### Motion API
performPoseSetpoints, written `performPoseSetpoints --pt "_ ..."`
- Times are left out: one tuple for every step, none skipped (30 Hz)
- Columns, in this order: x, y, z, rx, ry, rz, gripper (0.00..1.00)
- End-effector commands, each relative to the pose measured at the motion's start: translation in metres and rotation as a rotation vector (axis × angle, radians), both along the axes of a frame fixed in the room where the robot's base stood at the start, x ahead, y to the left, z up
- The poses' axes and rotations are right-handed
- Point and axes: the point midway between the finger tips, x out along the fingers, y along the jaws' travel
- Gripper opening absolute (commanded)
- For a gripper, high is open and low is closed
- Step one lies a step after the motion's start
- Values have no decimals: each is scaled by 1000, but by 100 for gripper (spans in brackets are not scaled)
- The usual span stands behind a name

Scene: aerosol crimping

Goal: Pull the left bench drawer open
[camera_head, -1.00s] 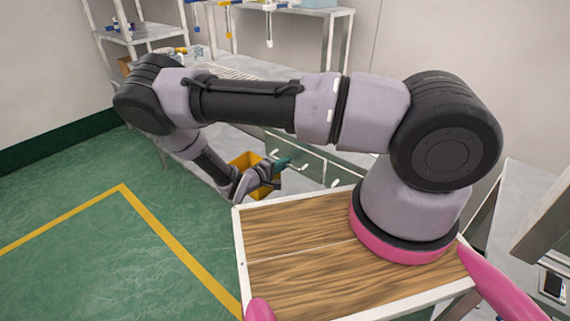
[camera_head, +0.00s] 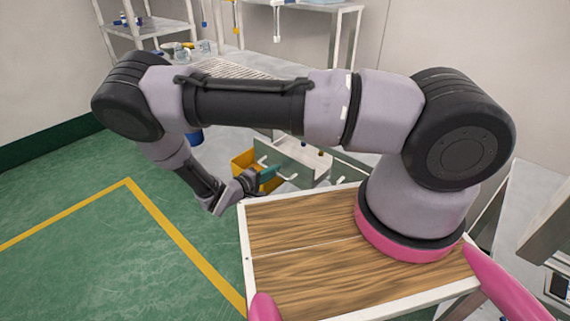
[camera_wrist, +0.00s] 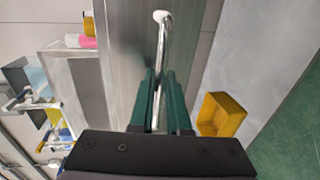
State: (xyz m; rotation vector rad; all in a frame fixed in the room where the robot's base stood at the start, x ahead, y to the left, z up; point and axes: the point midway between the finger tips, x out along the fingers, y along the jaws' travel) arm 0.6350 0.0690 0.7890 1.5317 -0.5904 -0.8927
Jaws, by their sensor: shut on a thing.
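The left bench drawer (camera_head: 299,171) stands out from the bench in the head view, its inside partly visible. Its grey metal front (camera_wrist: 127,45) fills the middle of the wrist view. The bar handle (camera_wrist: 164,38) runs between the two teal fingers of my gripper (camera_wrist: 161,78). My gripper is shut on this handle. In the head view my gripper (camera_head: 268,177) is at the drawer front, low beside the wooden top of my base. My wrist and fingers hide part of the front and handle there.
A yellow bin (camera_wrist: 221,115) is beside the drawer front; it also shows in the head view (camera_head: 243,161). A grey shelf rack (camera_head: 140,27) stands at the back left. Green floor with a yellow line (camera_head: 165,226) is clear at left.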

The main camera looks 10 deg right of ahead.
Motion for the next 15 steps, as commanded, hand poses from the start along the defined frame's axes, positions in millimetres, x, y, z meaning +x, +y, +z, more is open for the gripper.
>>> performPoseSetpoints --pt "-9 14 -1 4 1 6 0" --pt "-14 21 -1 5 1 6 0" --pt "-20 30 -1 4 1 6 0" --pt "-25 36 -1 5 1 6 0" --pt "-29 42 -1 4 2 5 0" --pt "-36 51 -1 4 0 5 0" --pt "-40 57 -1 4 1 5 0" --pt "-44 62 -1 3 1 5 0" --pt "-50 70 -1 4 2 5 0" --pt "-54 75 -1 4 2 4 0" --pt "-57 80 -1 3 1 4 0" --pt "-62 87 -1 3 1 4 0" --pt "-66 91 -1 2 1 4 0" --pt "-68 95 -1 3 0 3 0" --pt "-72 100 -1 3 1 3 0"
